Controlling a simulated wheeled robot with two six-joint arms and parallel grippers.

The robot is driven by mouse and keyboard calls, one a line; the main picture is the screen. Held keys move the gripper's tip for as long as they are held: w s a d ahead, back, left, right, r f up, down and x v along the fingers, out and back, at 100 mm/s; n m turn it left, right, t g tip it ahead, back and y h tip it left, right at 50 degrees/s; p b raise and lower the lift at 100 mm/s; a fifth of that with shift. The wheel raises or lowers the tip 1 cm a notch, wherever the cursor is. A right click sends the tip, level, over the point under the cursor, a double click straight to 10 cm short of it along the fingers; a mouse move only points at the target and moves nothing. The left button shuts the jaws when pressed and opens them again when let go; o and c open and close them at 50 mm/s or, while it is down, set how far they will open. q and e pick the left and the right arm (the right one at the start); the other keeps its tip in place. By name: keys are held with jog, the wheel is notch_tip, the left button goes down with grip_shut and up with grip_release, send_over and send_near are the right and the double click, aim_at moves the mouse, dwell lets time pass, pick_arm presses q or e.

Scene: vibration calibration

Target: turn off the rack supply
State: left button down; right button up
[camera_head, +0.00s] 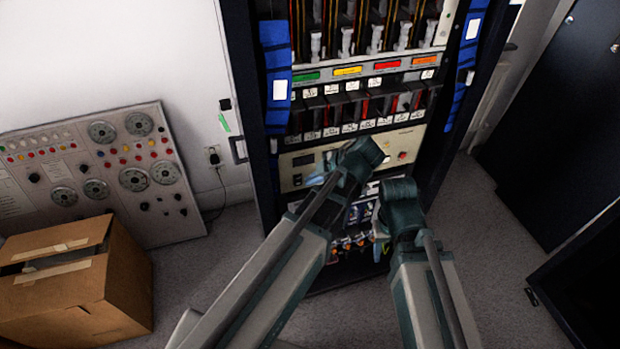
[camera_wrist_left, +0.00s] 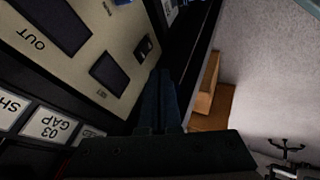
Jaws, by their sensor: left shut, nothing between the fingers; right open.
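The rack supply is a beige panel (camera_head: 300,158) low in the dark rack, with a dark display window and a red button (camera_head: 402,155) at its right. In the left wrist view the panel (camera_wrist_left: 125,75) appears upside down, with a small black switch (camera_wrist_left: 146,46) near its edge. My left gripper (camera_wrist_left: 158,75) is shut and empty, its tips close to the panel edge near this switch. I cannot tell whether they touch. In the head view my left arm hides part of the panel. My right arm is in front of the lower rack; its fingers are hidden.
Labelled modules (camera_head: 355,105) fill the rack above the panel, between blue straps (camera_head: 277,70). Cables hang low in the rack.

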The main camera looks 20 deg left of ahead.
pick_arm(q)
jog(key=w+p+v, duration=0.1)
jog(key=p+v, duration=0.4)
jog(key=v, duration=0.2)
jog(key=shift+a+r, duration=0.25)
jog(key=shift+r, duration=0.15)
